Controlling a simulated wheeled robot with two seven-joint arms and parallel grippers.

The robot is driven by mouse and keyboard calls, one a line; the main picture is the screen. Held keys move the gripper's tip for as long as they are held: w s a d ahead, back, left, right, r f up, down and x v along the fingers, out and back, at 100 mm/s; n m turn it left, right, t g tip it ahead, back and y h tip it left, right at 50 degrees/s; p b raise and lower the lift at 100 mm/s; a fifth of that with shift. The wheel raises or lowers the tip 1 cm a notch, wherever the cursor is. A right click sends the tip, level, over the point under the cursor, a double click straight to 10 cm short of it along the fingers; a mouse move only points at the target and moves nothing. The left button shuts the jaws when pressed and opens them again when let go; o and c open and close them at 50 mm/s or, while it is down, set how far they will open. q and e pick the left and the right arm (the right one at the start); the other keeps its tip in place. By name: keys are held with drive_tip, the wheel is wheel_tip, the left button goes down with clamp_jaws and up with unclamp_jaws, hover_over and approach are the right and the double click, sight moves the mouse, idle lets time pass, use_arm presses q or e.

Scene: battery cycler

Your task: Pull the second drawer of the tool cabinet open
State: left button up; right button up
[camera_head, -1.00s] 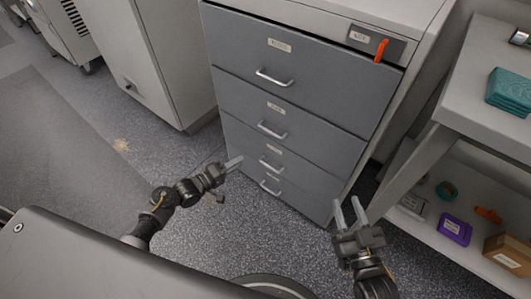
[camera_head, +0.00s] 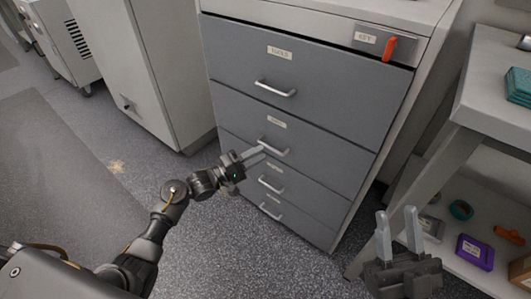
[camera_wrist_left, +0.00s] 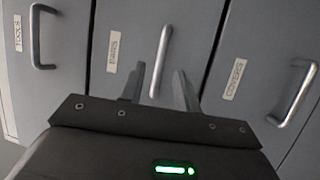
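The grey tool cabinet (camera_head: 302,112) has several drawers with silver bar handles. The second drawer (camera_head: 233,112) looks shut; its handle (camera_head: 273,147) also shows in the left wrist view (camera_wrist_left: 162,50). My left gripper (camera_head: 258,152) is at the left end of that handle in the head view. In the left wrist view its open fingers (camera_wrist_left: 160,82) lie either side of the handle's lower end, with gaps; whether they reach around it in depth, I cannot tell.
A red-orange lever (camera_head: 390,48) sits beside a label at the cabinet's top right. A grey bench (camera_head: 488,115) stands to the right, with a purple box (camera_head: 475,251) on its lower shelf. A grey cabinet (camera_head: 165,75) stands left; open floor (camera_head: 95,150) lies before it.

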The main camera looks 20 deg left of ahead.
use_arm(q)
drive_tip(key=x, duration=0.3)
drive_tip(key=shift+w+d, duration=0.15)
clamp_jaws()
idle(0.3)
